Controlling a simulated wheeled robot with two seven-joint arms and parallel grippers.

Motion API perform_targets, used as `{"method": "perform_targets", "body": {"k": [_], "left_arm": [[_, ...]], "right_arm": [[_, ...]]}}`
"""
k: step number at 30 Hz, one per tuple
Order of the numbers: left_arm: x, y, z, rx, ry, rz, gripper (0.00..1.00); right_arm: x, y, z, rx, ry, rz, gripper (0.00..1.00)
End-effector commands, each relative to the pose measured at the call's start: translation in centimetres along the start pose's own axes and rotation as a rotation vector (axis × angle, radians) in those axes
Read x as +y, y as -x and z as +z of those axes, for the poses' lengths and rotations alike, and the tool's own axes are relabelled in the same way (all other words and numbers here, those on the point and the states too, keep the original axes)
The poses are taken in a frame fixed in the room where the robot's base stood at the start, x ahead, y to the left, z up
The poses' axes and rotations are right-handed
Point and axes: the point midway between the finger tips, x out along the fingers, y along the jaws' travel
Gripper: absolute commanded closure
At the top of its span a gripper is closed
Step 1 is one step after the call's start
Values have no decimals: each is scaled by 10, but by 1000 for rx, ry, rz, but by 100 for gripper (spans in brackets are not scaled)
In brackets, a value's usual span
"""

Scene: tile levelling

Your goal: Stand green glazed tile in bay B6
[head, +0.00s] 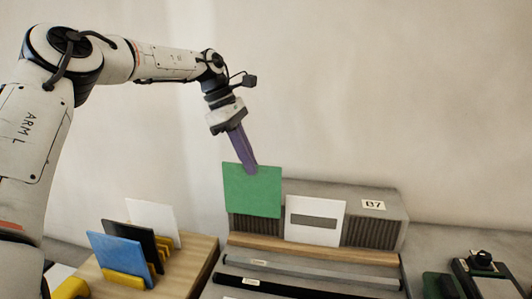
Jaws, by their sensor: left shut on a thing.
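The green glazed tile (250,197) is upright in the head view, in front of the left part of a grey ribbed rack (372,232). My left gripper (251,168) is shut on the tile's top edge, with its purple fingers coming down from above. The tile's lower edge is close to the rack's slots; I cannot tell whether it touches them. A "B7" label (374,204) shows on the rack's top right. No B6 label is readable; the tile hides part of the rack. My right gripper is out of view.
A white tile with a grey band (315,235) stands in the rack just right of the green tile. At left, a blue tile (118,257), a black tile (140,240) and a white tile (153,216) stand in yellow holders on a wooden board (196,267). Dark devices (484,262) lie at right.

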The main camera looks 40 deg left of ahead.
Motion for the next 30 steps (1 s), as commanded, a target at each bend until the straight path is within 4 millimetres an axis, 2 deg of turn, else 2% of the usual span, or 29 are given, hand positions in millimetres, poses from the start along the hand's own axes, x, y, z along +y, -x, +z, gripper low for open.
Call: {"method": "perform_targets", "body": {"k": [8, 24, 30], "left_arm": [[0, -8, -3, -1, 0, -1, 100], [0, -56, -23, -2, 1, -1, 100], [0, -73, -30, -2, -1, 2, 100]], "right_arm": [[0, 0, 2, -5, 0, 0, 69], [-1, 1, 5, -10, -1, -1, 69], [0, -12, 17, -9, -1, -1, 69]]}}
